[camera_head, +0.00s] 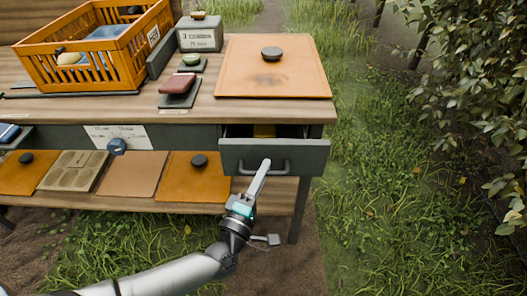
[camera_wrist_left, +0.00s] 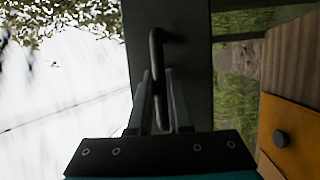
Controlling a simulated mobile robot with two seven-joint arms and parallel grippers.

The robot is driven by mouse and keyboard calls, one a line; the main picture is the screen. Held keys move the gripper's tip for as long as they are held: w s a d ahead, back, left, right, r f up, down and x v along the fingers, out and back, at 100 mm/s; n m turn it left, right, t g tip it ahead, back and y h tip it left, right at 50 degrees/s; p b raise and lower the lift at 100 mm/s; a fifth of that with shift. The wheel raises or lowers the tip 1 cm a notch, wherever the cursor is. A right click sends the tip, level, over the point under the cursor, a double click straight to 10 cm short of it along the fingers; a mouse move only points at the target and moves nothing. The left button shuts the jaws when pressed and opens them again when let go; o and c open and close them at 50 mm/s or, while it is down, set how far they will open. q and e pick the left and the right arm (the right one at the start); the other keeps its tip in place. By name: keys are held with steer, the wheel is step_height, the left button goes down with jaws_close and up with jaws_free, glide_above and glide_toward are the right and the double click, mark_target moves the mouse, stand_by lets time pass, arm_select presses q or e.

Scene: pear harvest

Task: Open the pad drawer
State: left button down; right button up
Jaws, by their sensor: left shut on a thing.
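The pad drawer (camera_head: 275,158) is a dark grey drawer under the right end of the wooden table. It stands partly open, with a gap behind its front and something yellow (camera_head: 264,131) inside. Its dark bar handle (camera_head: 285,167) is on the front face. My left gripper (camera_head: 265,167) reaches up from below and is shut on the handle. In the left wrist view the handle (camera_wrist_left: 157,45) runs between the two fingers, against the dark drawer front (camera_wrist_left: 190,40). My right gripper is not in view.
An orange crate (camera_head: 88,72) stands at the table's back left. An orange board (camera_head: 290,65) with a dark knob lies above the drawer. A grey box (camera_head: 199,38) stands beside it. Several boards lie on the lower shelf (camera_head: 130,203). Grass to the right is free.

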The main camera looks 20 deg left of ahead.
arm_select(q)
steer(key=s+d+p, duration=0.1)
steer(key=s+d, duration=0.1)
steer(key=s, duration=0.6)
steer(key=s+d+p, duration=0.2)
steer(key=s, duration=0.6)
steer(key=shift+s+d, duration=0.35)
steer(key=shift+d, duration=0.05)
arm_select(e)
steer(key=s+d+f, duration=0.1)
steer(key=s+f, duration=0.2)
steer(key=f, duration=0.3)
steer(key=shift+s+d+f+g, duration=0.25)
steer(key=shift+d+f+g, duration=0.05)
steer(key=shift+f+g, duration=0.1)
arm_select(q)
steer(key=c, duration=1.1)
jaws_free()
steer(key=shift+f, duration=0.1)
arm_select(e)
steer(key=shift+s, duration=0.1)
